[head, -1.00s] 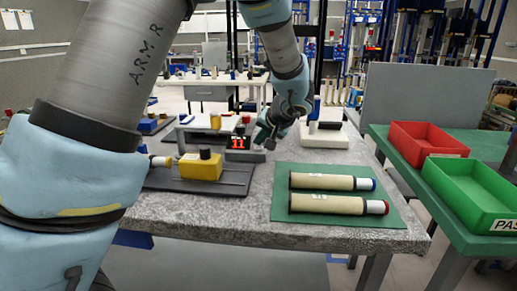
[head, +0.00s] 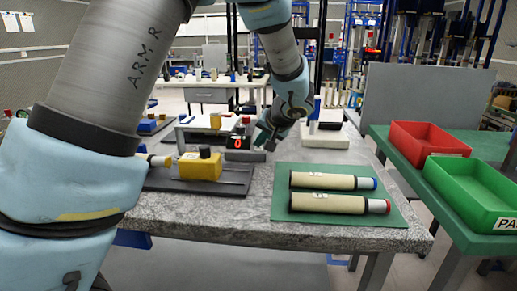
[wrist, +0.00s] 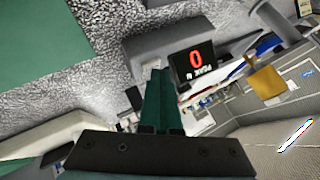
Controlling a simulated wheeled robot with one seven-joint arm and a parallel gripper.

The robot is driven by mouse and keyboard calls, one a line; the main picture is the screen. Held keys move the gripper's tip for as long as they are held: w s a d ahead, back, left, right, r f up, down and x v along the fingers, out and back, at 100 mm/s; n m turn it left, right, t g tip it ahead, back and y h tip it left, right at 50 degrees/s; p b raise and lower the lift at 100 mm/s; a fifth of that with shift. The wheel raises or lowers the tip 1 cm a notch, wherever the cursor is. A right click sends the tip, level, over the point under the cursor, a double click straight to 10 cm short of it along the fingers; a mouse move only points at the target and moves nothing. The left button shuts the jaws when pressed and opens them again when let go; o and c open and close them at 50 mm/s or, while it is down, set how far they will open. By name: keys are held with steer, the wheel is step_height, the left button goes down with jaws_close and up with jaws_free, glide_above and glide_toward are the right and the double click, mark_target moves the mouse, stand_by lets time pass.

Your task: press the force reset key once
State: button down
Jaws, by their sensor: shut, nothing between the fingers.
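The force readout (head: 237,142) is a small black display with a red 0, on a grey base (head: 244,156) at the back of the stone-topped bench. In the wrist view the fingertips (wrist: 158,72) reach to the grey housing (wrist: 150,48) beside the display. I cannot make out the reset key; the fingertips may cover it, and contact is not clear.
Two cream cylinders (head: 333,181) lie on a green mat (head: 285,212) at right. A yellow block fixture (head: 201,167) on a dark plate stands left. A white stand (head: 325,138) is behind my gripper. Red (head: 428,143) and green (head: 475,192) trays sit on the side table.

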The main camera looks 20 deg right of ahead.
mark_target(260, 151)
stand_by(0.3)
steer(key=shift+r, duration=0.85)
steer(key=shift+p, duration=0.3)
step_height(260, 151, up, 5)
steer(key=shift+p, duration=1.1)
steer(key=shift+s, duration=0.1)
